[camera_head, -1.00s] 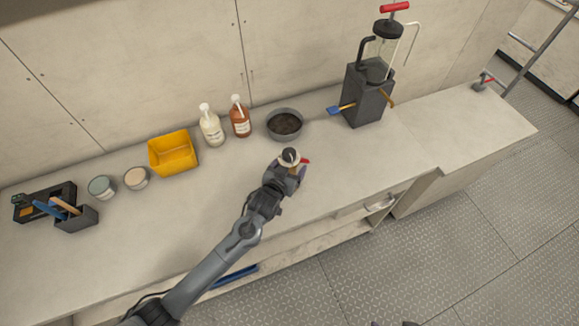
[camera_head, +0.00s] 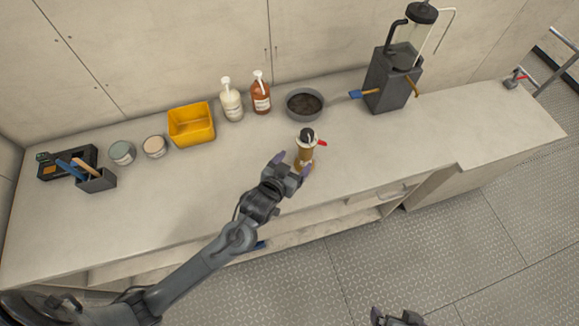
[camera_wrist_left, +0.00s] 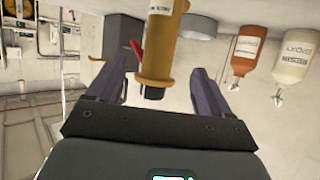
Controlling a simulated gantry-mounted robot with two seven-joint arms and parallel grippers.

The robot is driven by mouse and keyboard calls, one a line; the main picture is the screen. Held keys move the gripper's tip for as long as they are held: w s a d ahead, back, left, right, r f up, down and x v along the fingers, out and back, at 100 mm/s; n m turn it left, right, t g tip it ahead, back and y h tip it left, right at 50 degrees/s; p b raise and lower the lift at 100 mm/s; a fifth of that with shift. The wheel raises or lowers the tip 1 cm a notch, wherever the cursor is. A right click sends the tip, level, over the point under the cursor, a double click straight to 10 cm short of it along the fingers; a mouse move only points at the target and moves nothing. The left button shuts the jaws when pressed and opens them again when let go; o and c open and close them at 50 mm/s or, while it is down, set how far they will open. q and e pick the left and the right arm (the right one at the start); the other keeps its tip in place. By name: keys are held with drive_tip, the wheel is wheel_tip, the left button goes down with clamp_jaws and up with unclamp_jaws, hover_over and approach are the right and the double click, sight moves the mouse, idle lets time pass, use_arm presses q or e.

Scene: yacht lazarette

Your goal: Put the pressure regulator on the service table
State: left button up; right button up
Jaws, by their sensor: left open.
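The pressure regulator, which I take to be the brass cylinder (camera_head: 303,155) with a dark top and a red lever, stands upright on the pale service table (camera_head: 225,185). My left gripper (camera_head: 291,165) is open just in front of it at low height. In the left wrist view the brass body (camera_wrist_left: 160,45) appears upside down, between and beyond the parted fingers (camera_wrist_left: 156,78), with clear gaps on both sides. Its far end is cut off by the frame edge. My right gripper (camera_head: 398,317) shows only partly at the bottom edge.
Behind the regulator are a grey bowl (camera_head: 304,103), a brown bottle (camera_head: 261,95) and a cream bottle (camera_head: 231,103). A yellow bin (camera_head: 191,125), two small tins and a tool holder (camera_head: 96,180) stand left. A dark pump unit (camera_head: 391,80) stands right. The table's front is clear.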

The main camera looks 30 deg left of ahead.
use_arm(q)
drive_tip(key=s+a+f+g, duration=0.1)
drive_tip(key=s+g, duration=0.4)
drive_tip(key=s, duration=0.7)
drive_tip(key=s+a+f+m+g, duration=0.1)
drive_tip(key=s+g, duration=0.4)
drive_tip(key=s, duration=0.8)
drive_tip(key=shift+a+f+m, duration=0.3)
drive_tip(key=shift+a+f, duration=0.15)
drive_tip(key=shift+a, duration=0.6)
drive_tip(key=shift+s, duration=0.1)
wheel_tip(320, 180, up, 14)
drive_tip(key=p, duration=1.4)
drive_tip(key=shift+r, duration=0.25)
drive_tip(key=shift+f, duration=0.1)
